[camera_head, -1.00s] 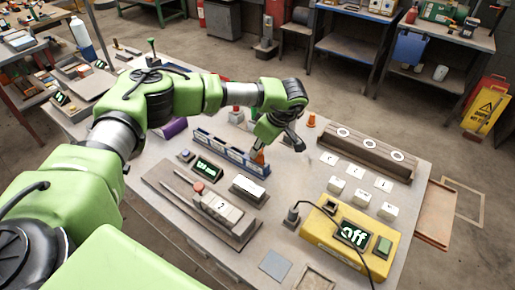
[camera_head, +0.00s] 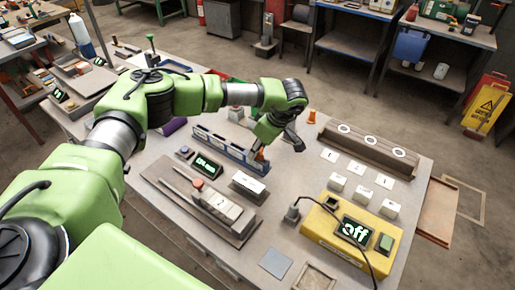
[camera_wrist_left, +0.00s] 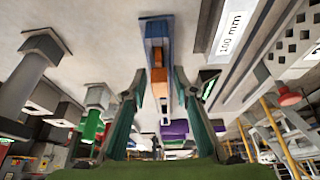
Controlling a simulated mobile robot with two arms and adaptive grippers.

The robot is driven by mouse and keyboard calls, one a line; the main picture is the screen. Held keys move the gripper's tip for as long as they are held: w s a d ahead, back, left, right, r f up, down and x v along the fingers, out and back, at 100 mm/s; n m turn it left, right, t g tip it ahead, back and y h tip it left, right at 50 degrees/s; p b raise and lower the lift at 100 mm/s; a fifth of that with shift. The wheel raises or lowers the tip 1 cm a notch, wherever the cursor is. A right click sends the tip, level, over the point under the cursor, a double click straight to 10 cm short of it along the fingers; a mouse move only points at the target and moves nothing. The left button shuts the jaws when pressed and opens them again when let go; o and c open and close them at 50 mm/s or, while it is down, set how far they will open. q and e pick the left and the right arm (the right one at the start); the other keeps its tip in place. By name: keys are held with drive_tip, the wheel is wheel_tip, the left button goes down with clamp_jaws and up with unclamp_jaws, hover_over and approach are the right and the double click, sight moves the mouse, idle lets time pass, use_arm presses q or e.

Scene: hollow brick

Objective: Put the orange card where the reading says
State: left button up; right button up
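The orange card (camera_head: 261,155) stands at the right end of the blue slotted rack (camera_head: 215,145) on the table. My left gripper (camera_head: 270,149) reaches down over that end of the rack. In the left wrist view its two fingers (camera_wrist_left: 157,88) are apart, one on each side of the orange card (camera_wrist_left: 158,75), with visible gaps. A small dark display (camera_head: 205,165) with green characters stands in front of the rack; its digits are too blurred to read surely. A yellow box (camera_head: 345,235) has a screen (camera_head: 355,231) reading "off". My right gripper is not in view.
White blocks (camera_head: 337,183) and white tags (camera_head: 329,155) lie at the right, before a long brown holder (camera_head: 367,151) with white rings. A grey block on a tray (camera_head: 218,203) lies in front. A black cable (camera_head: 365,268) crosses the yellow box. A grey square (camera_head: 276,263) lies near the front edge.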

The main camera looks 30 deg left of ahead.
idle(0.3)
use_arm(q)
drive_tip(key=v, duration=1.2)
